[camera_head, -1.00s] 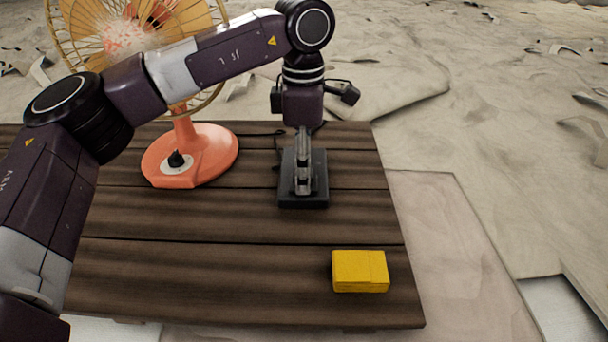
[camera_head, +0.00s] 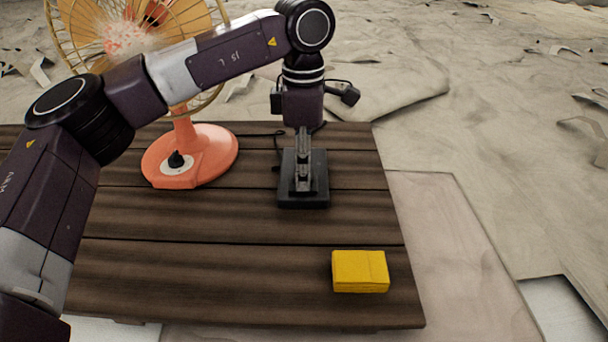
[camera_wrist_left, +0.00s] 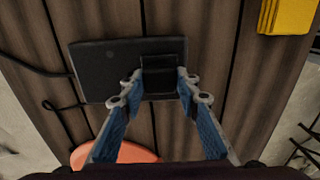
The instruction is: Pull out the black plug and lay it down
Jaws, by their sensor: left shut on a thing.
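The black plug (camera_wrist_left: 159,67) shows in the left wrist view as a small dark block on the flat black socket block (camera_wrist_left: 97,72). In the head view the black socket block (camera_head: 318,201) lies on the table and my gripper largely hides the plug. My left gripper (camera_head: 303,184) points straight down over the block. In the left wrist view its fingers (camera_wrist_left: 160,86) are on both sides of the plug and shut on it. The plug still appears to sit in the block; how deep I cannot tell. My right gripper is not in view.
The dark slatted wooden table (camera_head: 230,270) holds an orange fan (camera_head: 215,150) at the back left and a yellow box (camera_head: 360,271) at the front right. A black cable (camera_wrist_left: 30,66) runs by the block. The table's front middle is clear.

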